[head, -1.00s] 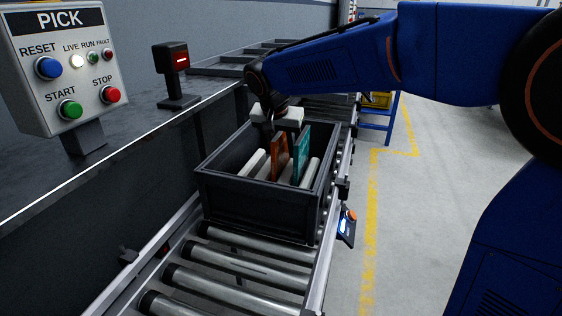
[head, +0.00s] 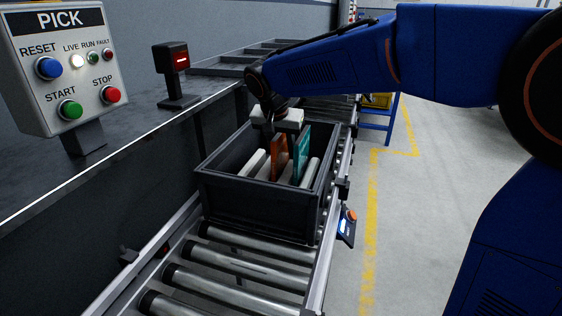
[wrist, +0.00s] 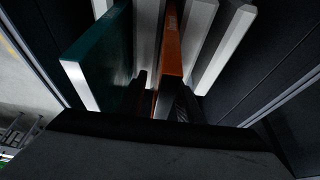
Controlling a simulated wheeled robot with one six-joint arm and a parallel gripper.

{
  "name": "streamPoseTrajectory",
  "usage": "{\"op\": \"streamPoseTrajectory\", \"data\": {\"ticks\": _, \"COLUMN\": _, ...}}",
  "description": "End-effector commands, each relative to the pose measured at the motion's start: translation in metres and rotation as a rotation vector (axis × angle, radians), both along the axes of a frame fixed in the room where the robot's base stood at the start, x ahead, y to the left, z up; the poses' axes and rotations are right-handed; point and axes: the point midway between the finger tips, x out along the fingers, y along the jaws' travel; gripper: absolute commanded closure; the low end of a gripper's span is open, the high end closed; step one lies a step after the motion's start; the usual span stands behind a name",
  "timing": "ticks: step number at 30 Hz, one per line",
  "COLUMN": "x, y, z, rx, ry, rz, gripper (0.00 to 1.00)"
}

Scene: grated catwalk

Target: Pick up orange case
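The orange case (head: 279,158) stands in a dark grey bin (head: 255,207), in a row with a teal case (head: 301,155) on its right and pale slabs around it. It leans slightly. My gripper (head: 272,124) is over the bin at the case's far end, its fingers mostly hidden in the head view. In the wrist view the orange case (wrist: 168,50) runs down between my two dark fingers (wrist: 160,98). A gap shows between the left finger and the case, so the gripper looks open around it. The case's lower part is hidden. The teal case also shows there (wrist: 97,55).
The bin rests on a roller conveyor (head: 235,265). White dividers (head: 253,163) stand close beside the case. A dark counter on the left carries a PICK button box (head: 67,68) and a small red-lit post (head: 172,75). The floor on the right is open.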

Motion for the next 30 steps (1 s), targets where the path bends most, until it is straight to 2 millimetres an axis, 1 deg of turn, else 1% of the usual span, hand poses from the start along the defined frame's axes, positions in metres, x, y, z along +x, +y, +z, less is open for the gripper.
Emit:
{"op": "streamPoseTrajectory", "data": {"ticks": 1, "x": 0.000, "y": 0.000, "z": 0.000, "rx": 0.000, "ry": 0.000, "rz": 0.000, "gripper": 0.70}}
{"op": "streamPoseTrajectory", "data": {"ticks": 2, "x": 0.000, "y": 0.000, "z": 0.000, "rx": 0.000, "ry": 0.000, "rz": 0.000, "gripper": 0.77}}
{"op": "streamPoseTrajectory", "data": {"ticks": 3, "x": 0.000, "y": 0.000, "z": 0.000, "rx": 0.000, "ry": 0.000, "rz": 0.000, "gripper": 0.86}}
{"op": "streamPoseTrajectory", "data": {"ticks": 5, "x": 0.000, "y": 0.000, "z": 0.000, "rx": 0.000, "ry": 0.000, "rz": 0.000, "gripper": 1.00}}
{"op": "streamPoseTrajectory", "data": {"ticks": 14, "x": 0.000, "y": 0.000, "z": 0.001, "rx": 0.000, "ry": 0.000, "rz": 0.000, "gripper": 1.00}}
{"op": "streamPoseTrajectory", "data": {"ticks": 17, "x": 0.000, "y": 0.000, "z": 0.005, "rx": 0.001, "ry": -0.001, "rz": -0.001, "gripper": 1.00}}
{"op": "streamPoseTrajectory", "data": {"ticks": 20, "x": 0.001, "y": 0.000, "z": 0.016, "rx": 0.002, "ry": -0.003, "rz": -0.001, "gripper": 1.00}}
{"op": "streamPoseTrajectory", "data": {"ticks": 30, "x": 0.001, "y": 0.000, "z": 0.077, "rx": 0.001, "ry": -0.003, "rz": 0.000, "gripper": 1.00}}
